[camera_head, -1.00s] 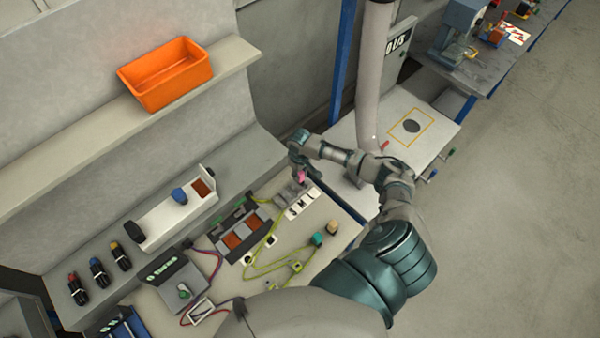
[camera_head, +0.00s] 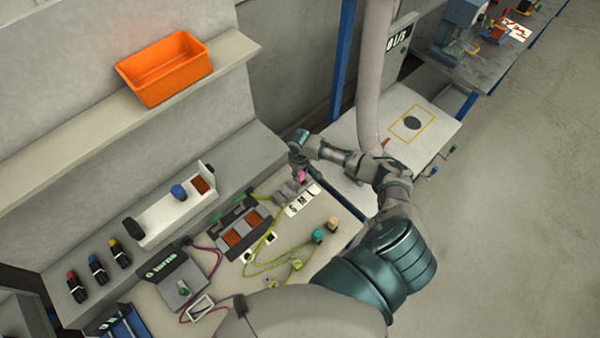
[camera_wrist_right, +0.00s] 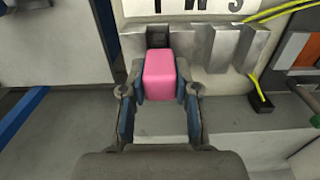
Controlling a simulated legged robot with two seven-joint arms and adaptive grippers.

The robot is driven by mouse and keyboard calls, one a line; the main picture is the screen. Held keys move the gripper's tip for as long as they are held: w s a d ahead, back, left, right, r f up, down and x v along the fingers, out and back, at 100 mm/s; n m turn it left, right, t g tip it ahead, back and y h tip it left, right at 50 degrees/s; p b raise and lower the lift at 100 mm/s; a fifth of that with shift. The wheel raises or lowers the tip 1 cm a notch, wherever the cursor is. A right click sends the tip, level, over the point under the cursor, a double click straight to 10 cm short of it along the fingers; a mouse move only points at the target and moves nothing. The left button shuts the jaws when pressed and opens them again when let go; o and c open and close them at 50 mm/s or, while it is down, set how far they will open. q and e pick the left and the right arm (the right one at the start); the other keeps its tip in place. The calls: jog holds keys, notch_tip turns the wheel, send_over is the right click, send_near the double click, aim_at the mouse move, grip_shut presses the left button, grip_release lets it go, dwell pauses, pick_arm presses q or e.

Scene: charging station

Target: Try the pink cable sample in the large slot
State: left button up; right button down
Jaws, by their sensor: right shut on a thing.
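The pink cable sample (camera_wrist_right: 160,76) is a block with rounded edges, held between the two fingers of my right gripper (camera_wrist_right: 160,92). It also shows as a small pink spot in the head view (camera_head: 300,176). In the wrist view it lines up with the leftmost slot of the grey metal slot block (camera_wrist_right: 219,50), the one by the large letter. The dark upper part of that slot shows just beyond the sample. How deep the sample sits cannot be told. The white S M L label (camera_head: 303,198) lies beside the block. My left gripper is not in view.
A yellow-green cable (camera_head: 262,262) loops over the bench near the block, with a teal piece (camera_head: 318,236) and a tan piece (camera_head: 333,223) beside it. A grey device (camera_head: 175,277) stands left. An orange bin (camera_head: 165,72) sits on the shelf above.

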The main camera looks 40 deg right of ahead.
jog(key=shift+f, duration=0.2)
jog(key=c, duration=0.8)
grip_release()
jog(key=shift+r, duration=0.1)
notch_tip(320, 180, up, 12)
jog(key=shift+f, duration=0.15)
